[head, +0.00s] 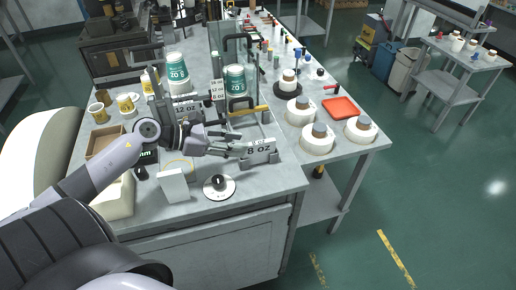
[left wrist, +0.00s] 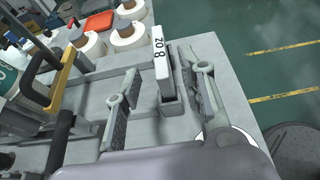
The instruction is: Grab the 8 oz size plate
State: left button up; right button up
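The 8 oz size plate (head: 258,150) is a white-faced block with black "8 oz" lettering, standing upright in a grey slot holder near the table's front edge. In the left wrist view, the plate (left wrist: 159,62) is seen end-on, its lower part inside the holder. My left gripper (head: 236,143) is just left of the plate in the head view. In the left wrist view, my left gripper (left wrist: 160,88) is open, with one finger on each side of the plate and gaps visible. Whether the fingertips overlap the plate in depth is hard to tell. My right gripper is not in view.
White paper rolls (head: 317,139) and a red tray (head: 341,108) lie to the right. A round white disc with a black knob (head: 219,187) and a white box (head: 173,185) are in front. Tall cup stacks (head: 235,80) stand behind.

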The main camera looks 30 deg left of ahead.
aim_at(257, 142)
pick_arm(q)
jog(key=shift+x, duration=0.85)
jog(key=shift+w+d, duration=0.1)
jog(key=shift+d, duration=0.1)
jog(key=shift+w+d+r+p, duration=0.15)
jog(key=shift+w+p, duration=0.1)
jog(key=shift+p, duration=0.3)
jog(key=p+x, duration=0.2)
jog(key=x, duration=0.2)
jog(key=shift+w+r, duration=0.1)
jog(key=shift+w, duration=0.1)
jog(key=shift+w+d, duration=0.1)
jog(key=shift+d, duration=0.1)
grip_shut()
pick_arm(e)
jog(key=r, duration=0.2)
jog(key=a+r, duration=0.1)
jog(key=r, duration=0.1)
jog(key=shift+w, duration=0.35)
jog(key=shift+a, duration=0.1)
